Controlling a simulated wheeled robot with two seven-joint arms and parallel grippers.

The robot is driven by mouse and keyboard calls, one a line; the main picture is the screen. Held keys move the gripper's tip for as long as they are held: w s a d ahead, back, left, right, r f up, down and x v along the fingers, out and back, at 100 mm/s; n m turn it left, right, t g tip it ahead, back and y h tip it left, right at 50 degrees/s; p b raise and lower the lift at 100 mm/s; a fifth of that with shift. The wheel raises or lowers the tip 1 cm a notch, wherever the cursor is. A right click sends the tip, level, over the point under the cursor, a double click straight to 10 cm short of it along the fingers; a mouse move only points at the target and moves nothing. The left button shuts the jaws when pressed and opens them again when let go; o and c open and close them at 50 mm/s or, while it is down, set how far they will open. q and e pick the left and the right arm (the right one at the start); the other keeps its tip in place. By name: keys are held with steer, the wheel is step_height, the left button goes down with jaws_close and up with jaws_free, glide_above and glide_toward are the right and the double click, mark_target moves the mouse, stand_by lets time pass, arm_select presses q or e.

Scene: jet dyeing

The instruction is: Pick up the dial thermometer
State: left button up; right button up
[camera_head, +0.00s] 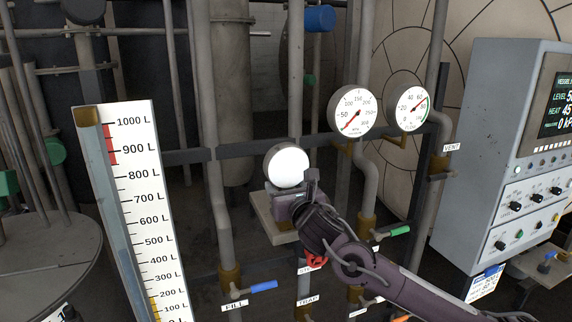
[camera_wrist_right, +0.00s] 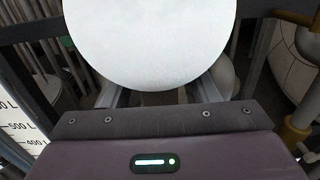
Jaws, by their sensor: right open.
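A round dial with a plain white face (camera_head: 287,166), which I take to be the dial thermometer, stands upright over a small pale ledge (camera_head: 264,222). No markings show on its face. My right gripper (camera_head: 292,194) is right at the dial's lower edge, reaching in from the lower right, with its jaws open. In the right wrist view the white disc (camera_wrist_right: 150,40) fills the upper middle, in front of and above the open fingers. The dial's stem and any contact with the fingers are hidden. My left gripper is not in view.
Two marked gauges (camera_head: 352,112) (camera_head: 408,109) are mounted behind and right. A tall litre scale (camera_head: 145,215) stands at left, a grey control panel (camera_head: 500,150) at right. Vertical pipes and valves with a blue handle (camera_head: 263,287) and green handle (camera_head: 400,231) crowd the area.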

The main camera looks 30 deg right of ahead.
steer(key=shift+w, duration=0.45)
steer(key=shift+f, duration=0.1)
steer(key=shift+s, duration=0.1)
steer(key=shift+c, duration=0.2)
steer(key=shift+c, duration=1.1)
jaws_close()
